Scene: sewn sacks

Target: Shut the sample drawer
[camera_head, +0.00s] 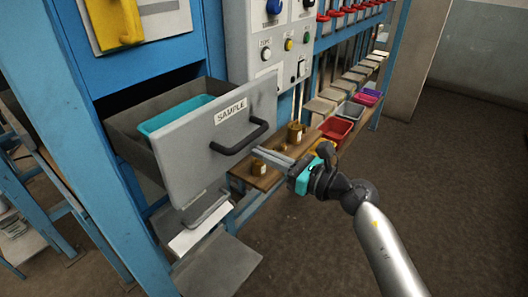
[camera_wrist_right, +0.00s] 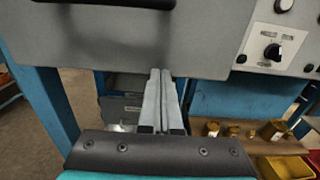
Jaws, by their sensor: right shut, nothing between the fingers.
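The sample drawer (camera_head: 190,150) stands pulled out of the blue cabinet in the head view. Its grey front has a "SAMPLE" label and a dark bar handle (camera_head: 240,137). A teal bin (camera_head: 174,115) sits inside it. My right gripper (camera_head: 258,152) is shut and empty, with its fingertips in front of the drawer front, just below the right part of the handle. In the right wrist view the shut fingers (camera_wrist_right: 160,75) point at the lower edge of the grey drawer front (camera_wrist_right: 190,50). I cannot tell whether they touch it. My left gripper is not in view.
A grey control panel (camera_head: 265,50) with knobs and buttons stands right of the drawer. Open floor (camera_head: 440,190) lies at the right.

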